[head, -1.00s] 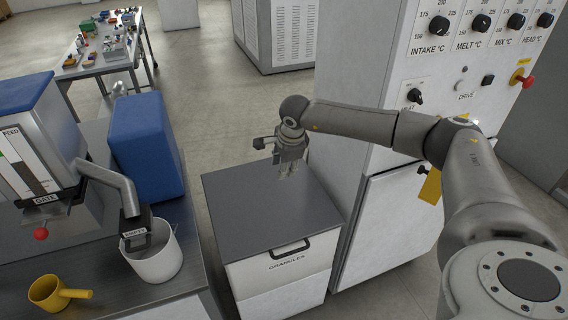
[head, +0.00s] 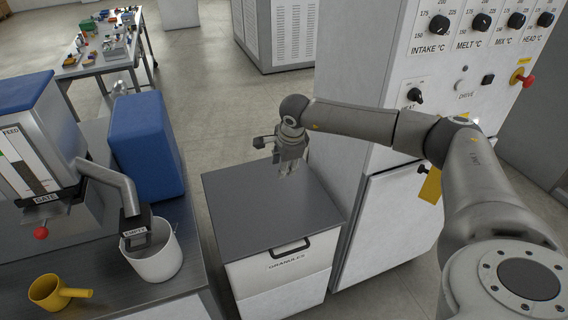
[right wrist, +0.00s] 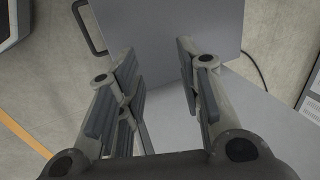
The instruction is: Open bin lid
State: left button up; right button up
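The bin (head: 280,288) is a white box labelled "GRANULES" with a flat dark grey lid (head: 245,205). The lid lies shut on it. A black bar handle (head: 291,249) is at the lid's front edge. My right gripper (head: 287,170) points down over the back right part of the lid, away from the handle. In the right wrist view my right gripper (right wrist: 158,60) has its fingers apart with nothing between them. The lid (right wrist: 170,25) and its handle (right wrist: 88,28) show beyond the fingers. Whether the fingertips touch the lid is unclear. My left gripper is out of view.
A white machine cabinet (head: 385,215) with knobs stands close on the bin's right. On the left, a metal bench holds a white bucket (head: 155,262), a yellow scoop (head: 50,293) and a blue box (head: 146,145). Open floor (head: 225,90) lies behind the bin.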

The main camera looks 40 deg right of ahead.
jog(key=v, duration=1.2)
jog(key=shift+w, duration=0.1)
